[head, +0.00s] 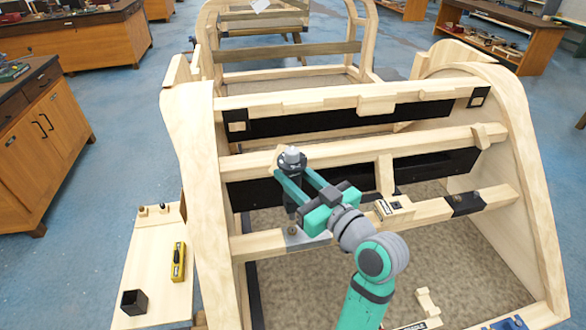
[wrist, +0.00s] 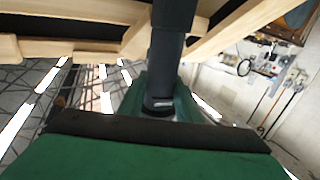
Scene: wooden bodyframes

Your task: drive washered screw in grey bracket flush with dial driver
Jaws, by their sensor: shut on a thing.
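My gripper (head: 298,184) is shut on the dark dial driver (head: 292,166), which has a light grey top and stands roughly upright. In the wrist view the dark driver (wrist: 168,65) rises between the green fingers (wrist: 160,100). The grey bracket (head: 296,237) lies on the lower wooden rail, below and close to my gripper. A small brownish part (head: 291,209) shows under the driver, above the bracket. I cannot tell whether it is the screw or the driver's tip, nor whether the driver touches the screw. The screw and washer are not clearly visible.
A black bracket (head: 467,203) and a small labelled block (head: 393,206) are farther right along the rail. The upper rail (head: 350,150) runs close behind my gripper. A side board (head: 150,255) at left holds a yellow tool (head: 178,262), a black cup (head: 134,302) and small fasteners.

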